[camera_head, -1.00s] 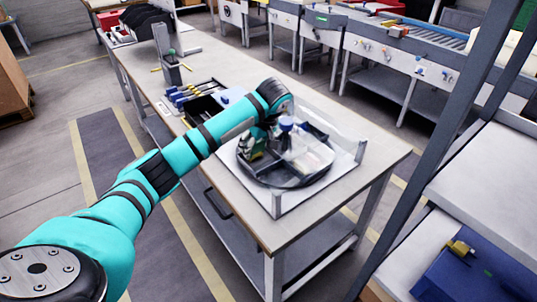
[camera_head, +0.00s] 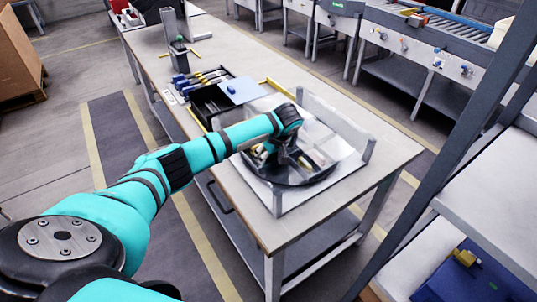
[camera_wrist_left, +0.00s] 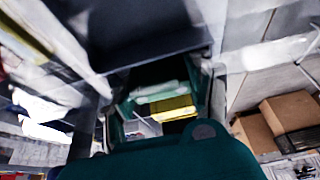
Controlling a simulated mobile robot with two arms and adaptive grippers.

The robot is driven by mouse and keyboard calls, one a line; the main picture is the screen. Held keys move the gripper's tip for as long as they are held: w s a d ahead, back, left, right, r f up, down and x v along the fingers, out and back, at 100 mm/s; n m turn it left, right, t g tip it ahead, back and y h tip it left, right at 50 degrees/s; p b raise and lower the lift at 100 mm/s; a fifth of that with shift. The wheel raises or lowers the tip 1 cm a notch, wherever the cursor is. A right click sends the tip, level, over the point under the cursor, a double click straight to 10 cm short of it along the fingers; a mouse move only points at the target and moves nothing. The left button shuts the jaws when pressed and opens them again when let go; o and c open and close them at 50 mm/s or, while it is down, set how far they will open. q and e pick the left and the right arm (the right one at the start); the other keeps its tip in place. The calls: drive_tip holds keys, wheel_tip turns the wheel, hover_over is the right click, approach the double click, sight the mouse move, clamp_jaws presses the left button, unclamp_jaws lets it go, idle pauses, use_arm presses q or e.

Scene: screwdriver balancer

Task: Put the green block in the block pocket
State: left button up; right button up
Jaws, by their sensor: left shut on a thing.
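My left arm reaches in from the left in the head view. Its gripper (camera_head: 270,152) points down over a round dark tray (camera_head: 312,180) on the workbench. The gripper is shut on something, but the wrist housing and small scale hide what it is. I cannot make out the green block for certain. The tray has dark divided compartments, partly covered by the arm; I cannot tell which one is the block pocket. In the left wrist view, blurred pale green (camera_wrist_left: 160,92) and yellow (camera_wrist_left: 172,107) shapes show beyond my wrist; I cannot identify them. My right gripper is out of view.
The tray sits on a pale base with upright corner posts (camera_head: 368,150). A light blue plate with a blue knob (camera_head: 242,90) lies behind it, beside a black tool box (camera_head: 210,98). A grey upright fixture (camera_head: 178,50) stands farther back. The near bench corner is clear.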

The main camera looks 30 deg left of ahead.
use_arm(q)
drive_tip(key=shift+f, duration=0.15)
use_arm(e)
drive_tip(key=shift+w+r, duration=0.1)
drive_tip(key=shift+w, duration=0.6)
use_arm(q)
drive_tip(key=o, duration=0.7)
drive_tip(key=v, duration=1.2)
drive_tip(key=shift+b, duration=0.35)
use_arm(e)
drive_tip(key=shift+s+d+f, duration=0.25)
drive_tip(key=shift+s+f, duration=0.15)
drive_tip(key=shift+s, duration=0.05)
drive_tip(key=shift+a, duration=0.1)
